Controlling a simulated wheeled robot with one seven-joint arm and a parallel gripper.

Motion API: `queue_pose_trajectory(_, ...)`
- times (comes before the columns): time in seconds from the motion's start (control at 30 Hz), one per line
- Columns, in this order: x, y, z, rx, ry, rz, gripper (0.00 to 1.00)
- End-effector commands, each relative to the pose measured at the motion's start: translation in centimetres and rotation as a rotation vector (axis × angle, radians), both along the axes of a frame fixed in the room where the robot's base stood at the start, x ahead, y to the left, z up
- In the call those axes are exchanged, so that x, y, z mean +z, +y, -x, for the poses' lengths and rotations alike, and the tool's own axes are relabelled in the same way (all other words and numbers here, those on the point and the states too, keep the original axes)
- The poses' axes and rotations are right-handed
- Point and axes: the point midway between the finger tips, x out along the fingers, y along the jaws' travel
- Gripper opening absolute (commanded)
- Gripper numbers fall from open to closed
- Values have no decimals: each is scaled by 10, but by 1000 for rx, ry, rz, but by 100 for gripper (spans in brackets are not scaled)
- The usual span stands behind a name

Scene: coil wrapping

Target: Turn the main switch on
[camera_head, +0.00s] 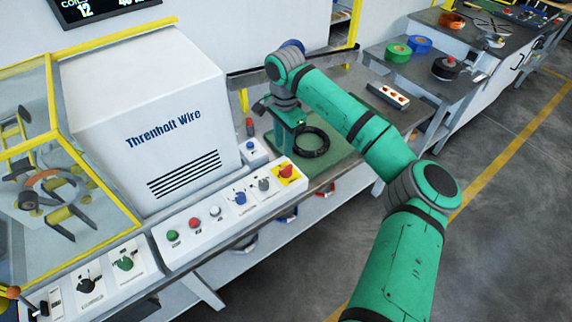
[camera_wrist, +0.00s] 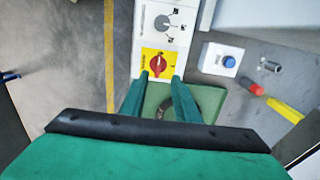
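The main switch is a red rotary knob (camera_head: 286,171) on a yellow plate, at the right end of the long white control panel in the head view. In the wrist view the red knob (camera_wrist: 158,64) shows just beyond my fingertips, roughly centred between them. My gripper (camera_wrist: 161,79) is open, with its two green fingers apart and nothing between them. In the head view my gripper (camera_head: 288,142) points down over the green mat, behind the panel's right end. It looks apart from the knob; the exact gap is hard to tell.
The control panel (camera_head: 180,256) also carries green, red and white buttons and other rotary knobs. A black coil (camera_head: 311,142) lies on the green mat. A white machine housing (camera_head: 140,110) stands at left.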

Motion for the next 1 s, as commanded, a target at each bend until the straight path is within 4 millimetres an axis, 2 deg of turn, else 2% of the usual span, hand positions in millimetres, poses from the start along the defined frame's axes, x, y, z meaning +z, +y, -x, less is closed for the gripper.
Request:
queue_pose_trajectory(0.17, -7, -8, -2, 0, -3, 23, 29)
queue_pose_trajectory(0.5, -65, -7, -2, -2, -1, 17, 29)
queue_pose_trajectory(0.7, -92, -7, -2, -1, -2, 18, 29)
queue_pose_trajectory(1.0, -105, -6, -2, 0, -4, 18, 29)
